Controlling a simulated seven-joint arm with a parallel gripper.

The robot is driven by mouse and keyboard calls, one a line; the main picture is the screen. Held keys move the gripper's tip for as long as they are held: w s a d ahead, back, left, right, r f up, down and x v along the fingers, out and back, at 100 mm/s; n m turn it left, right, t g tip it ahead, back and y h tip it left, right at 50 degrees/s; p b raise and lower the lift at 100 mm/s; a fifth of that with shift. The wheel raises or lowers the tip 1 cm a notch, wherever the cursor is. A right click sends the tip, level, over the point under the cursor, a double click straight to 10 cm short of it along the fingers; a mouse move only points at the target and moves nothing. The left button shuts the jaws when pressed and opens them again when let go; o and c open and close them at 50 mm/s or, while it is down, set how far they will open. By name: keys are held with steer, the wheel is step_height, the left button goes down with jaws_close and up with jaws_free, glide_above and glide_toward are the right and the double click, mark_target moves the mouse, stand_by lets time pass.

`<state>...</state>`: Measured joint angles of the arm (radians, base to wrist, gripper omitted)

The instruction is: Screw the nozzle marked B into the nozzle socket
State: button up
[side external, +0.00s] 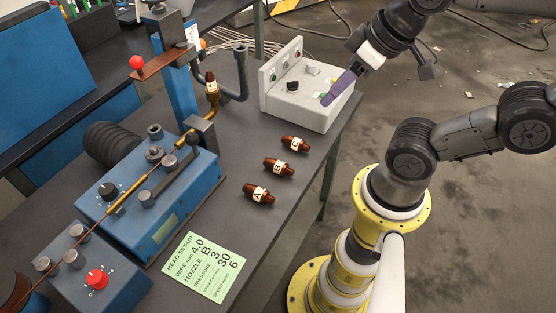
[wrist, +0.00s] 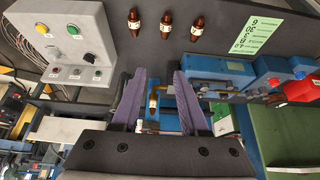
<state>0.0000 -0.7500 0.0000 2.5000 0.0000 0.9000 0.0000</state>
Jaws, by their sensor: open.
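Three brown nozzles with pale labels lie on the dark table in the side view: A (side external: 259,194) nearest the camera, B (side external: 278,167) in the middle, and a third (side external: 295,144) with an unclear letter. The B nozzle also shows in the wrist view (wrist: 166,25), in the middle of the row. A further labelled brown nozzle (side external: 212,83) stands upright on a brass fitting at the blue machine. I cannot make out a separate empty socket. My gripper (side external: 329,101) has purple fingers, appears above the control box, and is open and empty in the wrist view (wrist: 160,72).
A grey control box (side external: 312,108) with knobs and buttons stands behind the nozzles. The blue machine (side external: 150,205) with posts and a lever fills the left. A green card (side external: 207,268) reads nozzle B. The table around the loose nozzles is clear.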

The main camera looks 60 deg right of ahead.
steer(key=shift+o, duration=0.3)
steer(key=o, duration=0.5)
steer(key=g, duration=0.6)
glide_above(278, 162)
step_height(278, 162, down, 12)
step_height(278, 162, down, 8)
steer(key=shift+s+d, duration=0.1)
steer(key=shift+s, duration=0.05)
steer(key=shift+a+f, duration=0.2)
steer(key=shift+f, duration=2.6)
